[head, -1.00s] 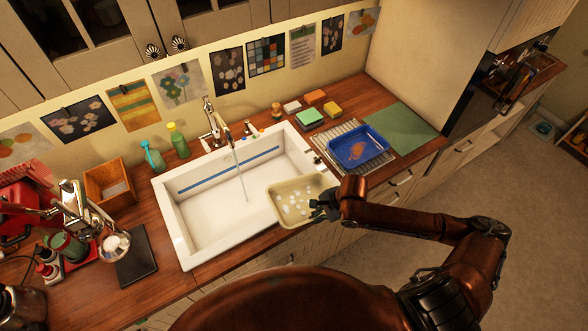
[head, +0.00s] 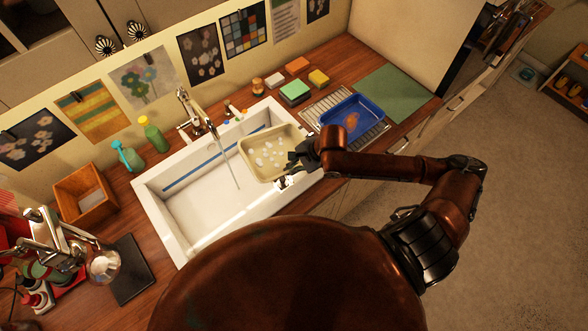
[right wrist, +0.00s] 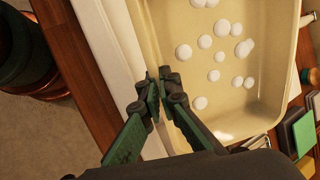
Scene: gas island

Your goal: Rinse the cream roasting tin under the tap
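The cream roasting tin (head: 256,144) is over the right part of the white sink (head: 205,215), with several white spots on its inside floor. Water runs from the tap (head: 190,106) in a thin stream (head: 227,164) just left of the tin; the stream appears to fall beside it, into the sink. My right gripper (head: 293,158) is at the tin's near right side. In the right wrist view, its fingers (right wrist: 161,76) are closed on the rim of the tin (right wrist: 270,60). My left gripper is not in view.
A blue tray (head: 335,112) with an orange-brown stain sits on a rack right of the sink. Sponges (head: 294,91) stand behind it, with a green mat (head: 393,92) farther right.

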